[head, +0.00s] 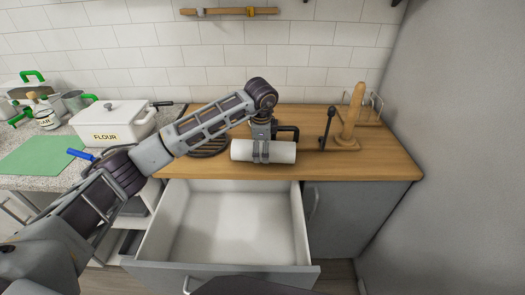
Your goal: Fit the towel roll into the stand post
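The white towel roll (281,152) lies on its side, level, over the front part of the wooden counter. I cannot tell whether it touches the wood. My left gripper (260,152) comes down from above with its fingers against the roll's left half, seemingly closed around it. The far side of the grip is hidden. The wooden stand post (353,108) rises upright and bare from a wooden base, to the right of the roll. A dark, round-topped upright rod (327,127) stands left of the post. My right gripper is not in view.
An open, empty drawer (235,225) juts out below the counter (385,165). A dark round trivet (208,143) lies behind my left arm. A rack (375,107) stands behind the post. A flour box (113,122) and green mat (38,156) are at left; a grey wall bounds the right.

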